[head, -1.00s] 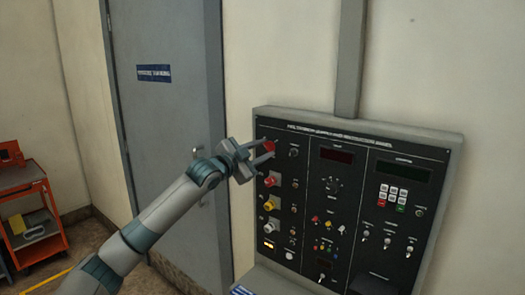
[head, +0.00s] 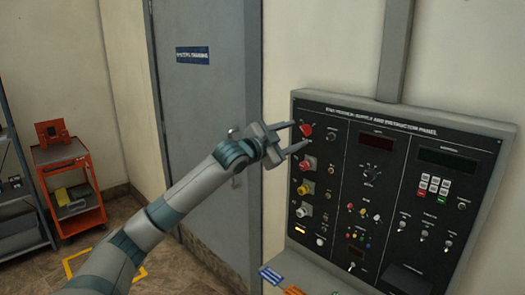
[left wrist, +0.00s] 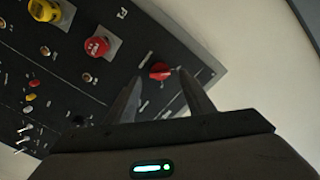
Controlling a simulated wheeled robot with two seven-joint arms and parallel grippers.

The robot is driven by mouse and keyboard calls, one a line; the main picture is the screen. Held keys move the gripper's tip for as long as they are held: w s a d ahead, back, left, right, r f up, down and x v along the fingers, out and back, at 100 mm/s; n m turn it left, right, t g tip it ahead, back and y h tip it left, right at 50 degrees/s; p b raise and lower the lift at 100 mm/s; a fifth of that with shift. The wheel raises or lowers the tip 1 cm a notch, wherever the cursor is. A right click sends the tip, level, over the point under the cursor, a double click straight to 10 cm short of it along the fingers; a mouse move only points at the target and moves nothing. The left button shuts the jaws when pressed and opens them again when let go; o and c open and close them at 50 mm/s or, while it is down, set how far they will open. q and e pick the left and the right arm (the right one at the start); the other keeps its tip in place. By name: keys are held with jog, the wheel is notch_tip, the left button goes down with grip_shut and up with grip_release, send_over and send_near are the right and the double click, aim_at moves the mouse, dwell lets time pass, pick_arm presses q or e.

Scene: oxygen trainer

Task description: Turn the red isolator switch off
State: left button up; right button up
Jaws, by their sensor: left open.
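The red isolator switch (head: 306,131) is the red rotary knob at the top left of the dark control panel (head: 335,150). My left gripper (head: 299,136) comes in from the left with its two fingers apart at the switch. In the left wrist view the red switch (left wrist: 160,71) shows between the open fingertips (left wrist: 160,78). I cannot tell whether the fingers touch it. My right gripper is not in view.
Just below the switch are a red button (head: 308,163) and a yellow button (head: 307,187). Other knobs, toggles and displays fill the panel. A grey door (head: 205,100) is behind my arm. An orange cart (head: 68,180) stands at left.

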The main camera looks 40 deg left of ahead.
pick_arm(q)
jog(key=s+a+b, duration=0.1)
jog(key=s+b, duration=0.6)
jog(key=s, duration=0.7)
jog(key=shift+s, duration=0.2)
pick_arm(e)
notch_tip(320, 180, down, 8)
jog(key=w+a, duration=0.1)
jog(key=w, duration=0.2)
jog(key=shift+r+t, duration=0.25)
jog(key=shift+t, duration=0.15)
pick_arm(q)
jog(key=shift+a+f, duration=0.1)
jog(key=shift+a, duration=0.05)
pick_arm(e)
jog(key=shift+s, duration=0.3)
